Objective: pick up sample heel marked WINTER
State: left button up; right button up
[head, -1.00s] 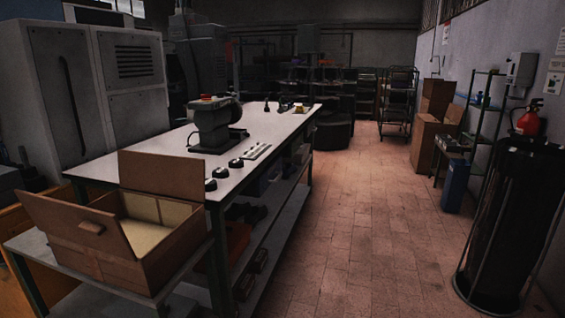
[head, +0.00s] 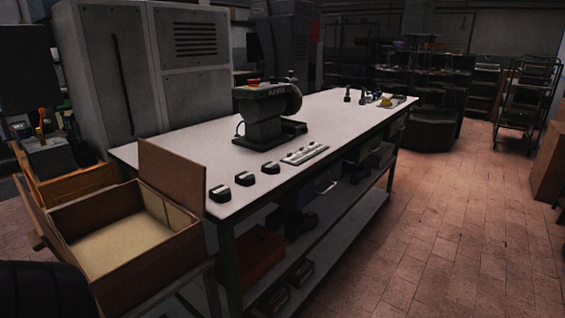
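Several small dark heels with pale labels stand in a row on the near end of the white-topped workbench (head: 180,158). One is the left heel (head: 219,193), one the middle heel (head: 245,178), one the right heel (head: 271,167). The labels are too small to read, so I cannot tell which is marked WINTER. Neither of my grippers is in view.
A grey press machine (head: 262,112) and a pale slotted strip (head: 304,153) sit on the bench. Hand tools (head: 362,97) lie at the far end. The tiled floor (head: 440,240) to the right is clear.

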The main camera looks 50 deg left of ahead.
aim_at(270, 168)
jog(key=i+u, duration=0.5)
jog(key=u, duration=0.25)
jog(key=i+l+u, duration=0.2)
jog(key=u, duration=0.15)
